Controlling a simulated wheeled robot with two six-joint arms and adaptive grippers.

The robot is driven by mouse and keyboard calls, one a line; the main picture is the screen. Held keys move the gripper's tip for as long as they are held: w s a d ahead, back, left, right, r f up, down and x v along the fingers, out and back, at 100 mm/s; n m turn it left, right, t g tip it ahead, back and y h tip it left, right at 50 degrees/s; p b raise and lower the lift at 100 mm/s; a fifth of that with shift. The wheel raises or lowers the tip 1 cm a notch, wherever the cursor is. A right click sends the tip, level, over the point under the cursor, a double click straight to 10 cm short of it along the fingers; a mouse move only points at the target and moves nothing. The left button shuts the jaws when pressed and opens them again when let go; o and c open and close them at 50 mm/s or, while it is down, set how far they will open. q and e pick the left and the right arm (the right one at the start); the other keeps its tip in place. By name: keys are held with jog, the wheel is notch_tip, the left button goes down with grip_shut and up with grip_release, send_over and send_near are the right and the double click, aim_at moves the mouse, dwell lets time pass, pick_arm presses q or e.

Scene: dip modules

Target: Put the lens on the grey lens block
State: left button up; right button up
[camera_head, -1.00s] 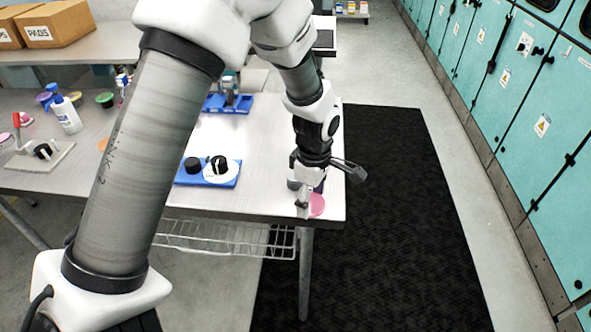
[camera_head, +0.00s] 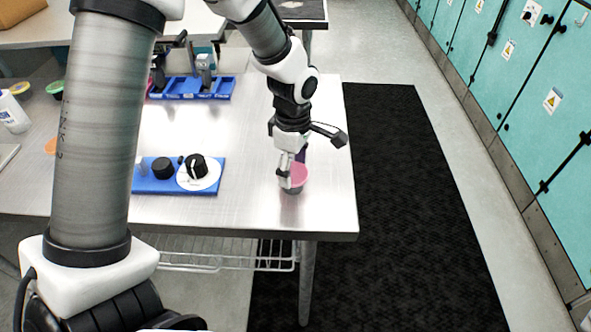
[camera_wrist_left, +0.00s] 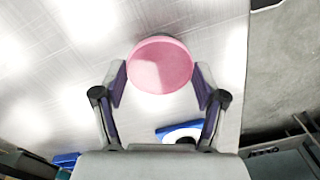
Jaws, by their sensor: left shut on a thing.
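A pink round disc (camera_head: 299,174) is near the front right corner of the table; a dark grey round body (camera_head: 292,190) shows just below it. The pictures do not settle whether these are one piece or lens and block. My left gripper (camera_head: 290,180) points down and is shut on the pink-topped piece. In the left wrist view the pink disc (camera_wrist_left: 160,64) sits between the two finger ends (camera_wrist_left: 160,84), with its face to the camera. I cannot tell whether it touches the table. My right gripper is not in view.
A blue board (camera_head: 180,187) with a black knob (camera_head: 162,168) and a white disc bearing a black knob (camera_head: 198,182) lies to the left. A blue tray (camera_head: 190,92) stands behind. The table's front and right edges are close to the gripper.

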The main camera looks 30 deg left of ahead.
aim_at(293, 173)
pick_arm(q)
jog(key=shift+s+r, duration=0.1)
jog(key=shift+r, duration=0.05)
jog(key=shift+f, duration=0.25)
jog(key=o, duration=1.2)
jog(key=shift+r, duration=0.1)
notch_tip(293, 173, up, 12)
jog(key=shift+r, duration=0.15)
